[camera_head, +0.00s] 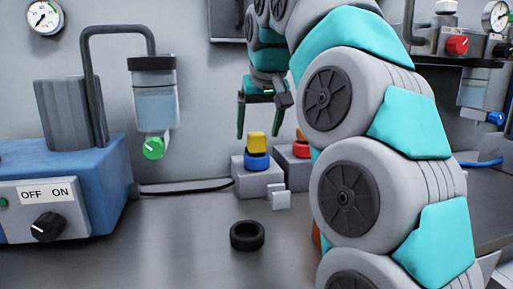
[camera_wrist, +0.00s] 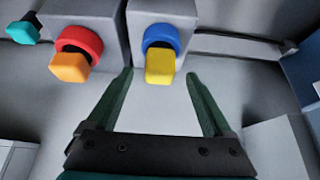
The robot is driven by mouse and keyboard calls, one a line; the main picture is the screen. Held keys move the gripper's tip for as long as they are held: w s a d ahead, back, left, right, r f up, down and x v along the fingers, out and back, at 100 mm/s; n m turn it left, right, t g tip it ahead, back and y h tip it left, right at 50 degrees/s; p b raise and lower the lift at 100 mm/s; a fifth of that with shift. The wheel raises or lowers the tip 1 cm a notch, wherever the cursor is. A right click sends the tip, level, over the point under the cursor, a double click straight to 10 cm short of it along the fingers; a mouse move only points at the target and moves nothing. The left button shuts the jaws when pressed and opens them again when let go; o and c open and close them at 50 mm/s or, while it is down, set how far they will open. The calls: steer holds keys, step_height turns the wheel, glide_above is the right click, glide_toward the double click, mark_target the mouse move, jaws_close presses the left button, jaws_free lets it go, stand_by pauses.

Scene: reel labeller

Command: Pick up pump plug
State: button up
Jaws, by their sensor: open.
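A yellow plug (camera_head: 256,141) with a blue collar (camera_head: 256,162) sits on a grey block (camera_head: 257,182) on the bench. In the wrist view the yellow plug (camera_wrist: 160,67) and blue collar (camera_wrist: 161,38) lie just beyond and between my fingertips. An orange plug (camera_wrist: 70,67) with a red collar (camera_wrist: 79,42) sits on a second grey block to its left in the wrist view. No label shows which is the pump plug. My gripper (camera_head: 260,135) is open, pointing down by the yellow plug; its green fingers also show in the wrist view (camera_wrist: 160,74), with nothing between them.
A blue pump unit (camera_head: 70,185) with an OFF/ON panel stands at the left. A black ring (camera_head: 247,236) lies on the bench in front of the block. A teal plug (camera_wrist: 22,32) is at the wrist view's far left. The front middle bench is mostly clear.

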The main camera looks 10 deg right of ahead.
mark_target(257, 134)
steer(key=shift+x, duration=1.75)
steer(key=shift+w, duration=0.1)
jaws_close()
